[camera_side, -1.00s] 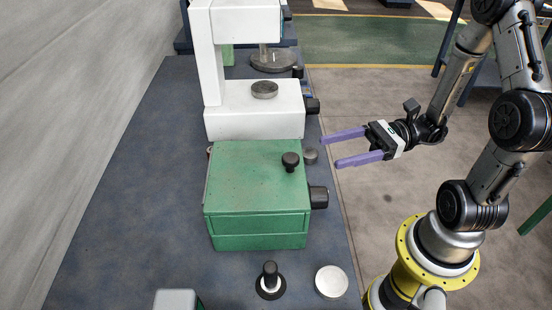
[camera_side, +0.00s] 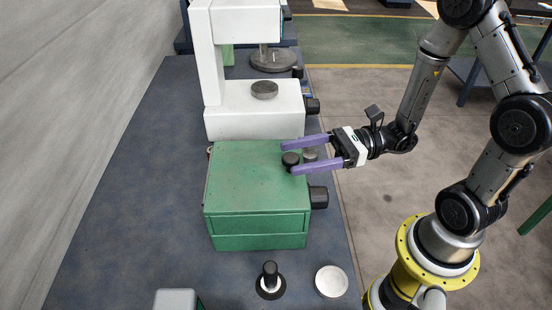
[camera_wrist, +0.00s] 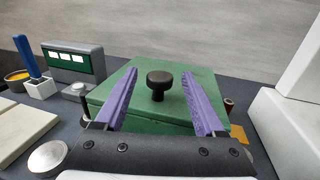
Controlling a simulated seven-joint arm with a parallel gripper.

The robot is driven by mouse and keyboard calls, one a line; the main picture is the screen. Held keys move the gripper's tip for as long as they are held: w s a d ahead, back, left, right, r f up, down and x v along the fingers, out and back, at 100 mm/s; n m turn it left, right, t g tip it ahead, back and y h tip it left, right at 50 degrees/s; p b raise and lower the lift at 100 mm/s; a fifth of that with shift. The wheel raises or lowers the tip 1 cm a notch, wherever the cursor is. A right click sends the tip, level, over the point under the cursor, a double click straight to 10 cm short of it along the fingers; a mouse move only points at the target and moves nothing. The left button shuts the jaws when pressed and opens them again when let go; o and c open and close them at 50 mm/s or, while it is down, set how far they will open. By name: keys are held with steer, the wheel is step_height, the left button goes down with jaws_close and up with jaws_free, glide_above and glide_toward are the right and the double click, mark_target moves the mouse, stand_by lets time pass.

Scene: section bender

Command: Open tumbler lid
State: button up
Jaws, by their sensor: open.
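The tumbler is a green box with a flat green lid (camera_side: 248,180) on the bench, and the lid is closed. A black knob (camera_side: 290,159) stands on the lid near its right edge. In the wrist view the knob (camera_wrist: 159,82) shows upright between the fingers, with the lid (camera_wrist: 190,107) behind and around it. My gripper (camera_side: 287,158) is open, its two purple fingers reaching in from the right, one on each side of the knob. In the wrist view my gripper (camera_wrist: 166,75) shows a gap between each finger and the knob. Contact is not visible.
A white machine (camera_side: 255,110) stands just behind the green box. A black side knob (camera_side: 318,197) sticks out from the box's right side. A black-handled plunger (camera_side: 270,278) and a white disc (camera_side: 332,281) are in front. The bench to the left is clear.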

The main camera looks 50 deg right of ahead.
mark_target(276, 173)
steer(key=shift+x, duration=2.5)
jaws_close()
